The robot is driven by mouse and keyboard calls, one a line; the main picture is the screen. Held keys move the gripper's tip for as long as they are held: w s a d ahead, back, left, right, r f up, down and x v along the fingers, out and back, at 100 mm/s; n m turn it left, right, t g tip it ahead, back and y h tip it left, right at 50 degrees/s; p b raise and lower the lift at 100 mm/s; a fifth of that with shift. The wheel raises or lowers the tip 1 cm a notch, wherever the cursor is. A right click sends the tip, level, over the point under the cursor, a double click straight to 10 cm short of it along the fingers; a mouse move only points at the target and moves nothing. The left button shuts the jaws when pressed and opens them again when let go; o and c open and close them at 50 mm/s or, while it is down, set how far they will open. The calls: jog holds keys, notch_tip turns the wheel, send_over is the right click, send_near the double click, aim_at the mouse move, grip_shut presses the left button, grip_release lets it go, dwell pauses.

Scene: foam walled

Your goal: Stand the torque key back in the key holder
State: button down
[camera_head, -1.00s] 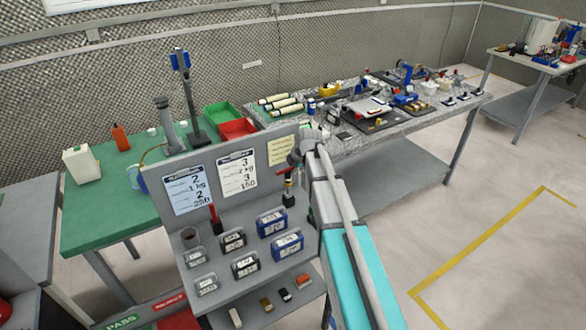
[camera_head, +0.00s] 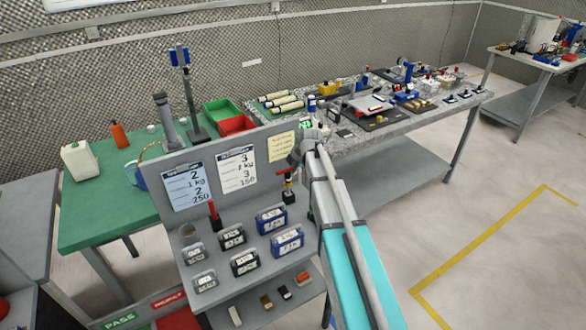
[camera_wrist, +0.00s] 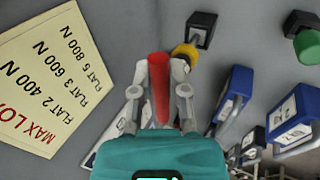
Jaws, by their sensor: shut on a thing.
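My gripper (camera_wrist: 159,78) is shut on the red handle of the torque key (camera_wrist: 159,92), which stands out between the fingertips in the wrist view. Just beyond it are a yellow ring (camera_wrist: 185,54), a short grey shank and a black block (camera_wrist: 201,28), which looks like the key holder. In the head view my gripper is at the right end of the grey panel, above a black block (camera_head: 288,197) on the shelf. A bit of red shows over this block. I cannot tell whether the key touches the holder; its lower end is hidden.
A grey panel (camera_head: 150,165) with white cards and a yellow note (camera_wrist: 48,75) stands close beside my gripper. Another black block with a green top (camera_wrist: 308,46) is nearby. A red-handled tool (camera_head: 213,212) stands further left.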

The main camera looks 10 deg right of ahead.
jog(key=shift+f+b, duration=1.4)
jog(key=shift+f, duration=0.05)
jog(key=c, duration=0.5)
grip_release()
jog(key=shift+c, duration=0.2)
jog(key=shift+r, duration=0.25)
notch_tip(320, 180, up, 11)
jog(key=p, duration=1.1)
jog(key=shift+s, duration=0.1)
dwell(0.5)
